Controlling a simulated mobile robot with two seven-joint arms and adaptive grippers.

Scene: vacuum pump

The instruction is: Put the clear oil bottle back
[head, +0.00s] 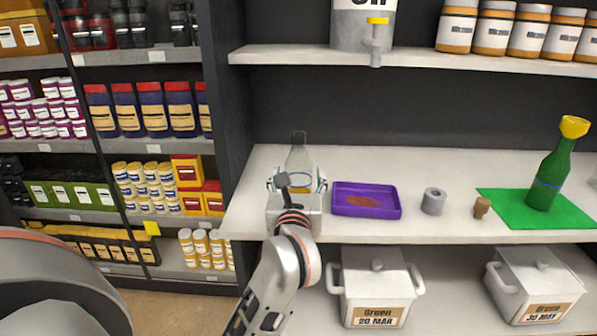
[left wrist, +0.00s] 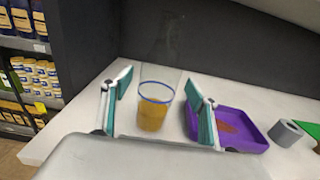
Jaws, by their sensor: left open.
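The clear oil bottle (head: 299,160) stands upright at the left end of the middle shelf. In the left wrist view the bottle (left wrist: 154,108) shows a blue ring and amber oil in its lower part; its clear neck is faint against the dark back wall. My left gripper (head: 297,184) is open at the bottle. In the left wrist view the teal finger pads of my left gripper (left wrist: 158,88) stand to either side of the bottle, with a visible gap on both sides. My gripper hides the bottle's lower part in the head view. My right gripper is not in view.
A purple tray (head: 366,213) with a brown stain lies just right of the bottle. Further right are a grey ring (head: 433,201), a cork (head: 482,207) and a green bottle (head: 551,170) on a green mat (head: 510,203). White pots (head: 375,285) stand below. A tapped container (head: 362,25) sits above.

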